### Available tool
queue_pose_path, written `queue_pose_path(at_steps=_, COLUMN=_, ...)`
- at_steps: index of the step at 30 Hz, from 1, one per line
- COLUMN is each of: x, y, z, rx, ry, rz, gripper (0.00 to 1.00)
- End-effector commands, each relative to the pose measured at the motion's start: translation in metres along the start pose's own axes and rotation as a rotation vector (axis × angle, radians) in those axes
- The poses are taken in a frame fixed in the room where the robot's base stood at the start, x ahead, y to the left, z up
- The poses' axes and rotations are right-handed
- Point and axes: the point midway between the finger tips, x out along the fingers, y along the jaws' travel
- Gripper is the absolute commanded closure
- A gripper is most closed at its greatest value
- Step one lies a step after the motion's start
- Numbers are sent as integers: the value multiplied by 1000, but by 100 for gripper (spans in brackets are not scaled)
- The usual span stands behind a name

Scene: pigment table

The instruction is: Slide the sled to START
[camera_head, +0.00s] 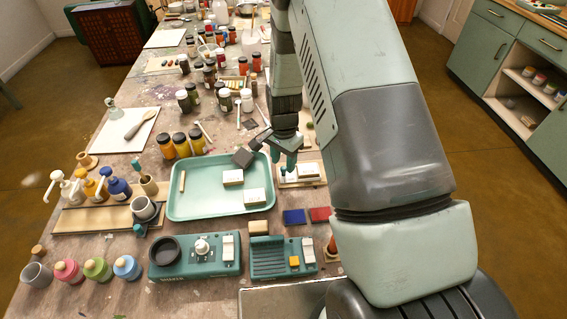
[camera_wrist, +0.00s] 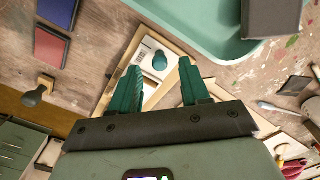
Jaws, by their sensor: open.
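The sled (camera_wrist: 148,52) is a pale block with a round teal knob (camera_wrist: 160,61), sitting on a wooden track (camera_wrist: 112,88). In the head view the track (camera_head: 318,180) lies just right of the green tray, and the knob (camera_head: 284,172) shows at its left part. My gripper (camera_wrist: 162,66) is open, its two teal fingers pointing at the sled, with the knob appearing between the fingertips. In the head view my gripper (camera_head: 288,162) hangs low over the track. I cannot tell whether the fingers touch the knob. No START label is readable; my fingers hide part of the track.
The green tray (camera_head: 178,212) with pale blocks is left of the track. A blue pad (camera_head: 294,216) and a red pad (camera_head: 320,214) lie in front. Teal devices (camera_head: 198,262) stand nearer the front edge. Several jars (camera_head: 182,145) crowd the table behind.

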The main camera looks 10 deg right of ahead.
Motion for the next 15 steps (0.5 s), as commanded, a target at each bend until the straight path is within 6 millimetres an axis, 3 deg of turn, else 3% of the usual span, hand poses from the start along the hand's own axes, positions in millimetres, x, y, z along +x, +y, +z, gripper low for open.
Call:
queue_pose_path(at_steps=6, x=17, y=0, z=0, rx=0, ry=0, rz=0, gripper=54)
queue_pose_path(at_steps=15, x=18, y=0, z=0, rx=0, ry=0, rz=0, gripper=57)
